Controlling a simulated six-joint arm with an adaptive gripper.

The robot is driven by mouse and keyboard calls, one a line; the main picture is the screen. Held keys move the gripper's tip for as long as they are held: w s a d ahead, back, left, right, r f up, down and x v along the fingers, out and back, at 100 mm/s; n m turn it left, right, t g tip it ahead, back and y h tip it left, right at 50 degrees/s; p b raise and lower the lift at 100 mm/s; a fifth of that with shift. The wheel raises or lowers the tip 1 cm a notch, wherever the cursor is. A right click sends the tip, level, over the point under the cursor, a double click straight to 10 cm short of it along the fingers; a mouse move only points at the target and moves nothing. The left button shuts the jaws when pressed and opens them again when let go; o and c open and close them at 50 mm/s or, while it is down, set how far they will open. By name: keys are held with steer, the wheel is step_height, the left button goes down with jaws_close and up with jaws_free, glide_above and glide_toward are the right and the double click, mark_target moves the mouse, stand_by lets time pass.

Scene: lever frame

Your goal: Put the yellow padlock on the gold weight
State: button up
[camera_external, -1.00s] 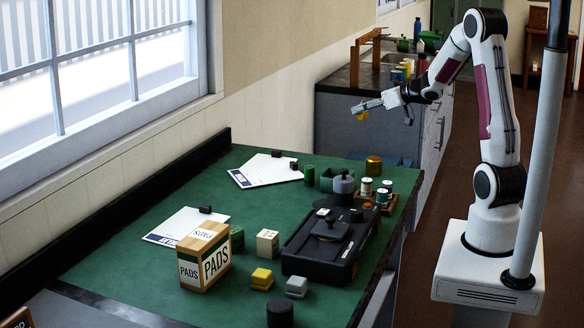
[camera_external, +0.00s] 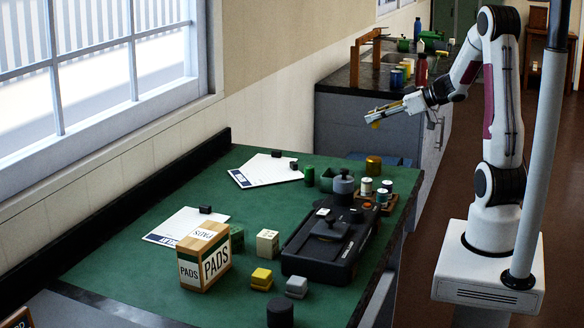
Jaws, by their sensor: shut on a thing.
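The yellow padlock (camera_external: 376,125) hangs small at the tip of my gripper (camera_external: 371,117), which is shut on it. My gripper holds it in the air above the far right part of the green table. The gold weight (camera_external: 373,166) is a short golden cylinder standing at the table's far right. In the picture the padlock is almost straight above the weight, with a clear gap between them. The padlock's fine shape is too small to tell.
A black machine (camera_external: 330,238) lies in front.

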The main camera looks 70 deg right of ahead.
glide_above(374, 158)
steer(key=shift+a+f, duration=0.15)
steer(key=shift+f, duration=3)
steer(key=shift+f, duration=0.1)
steer(key=shift+f, duration=1.75)
steer(key=shift+f, duration=0.15)
steer(key=o, duration=1.2)
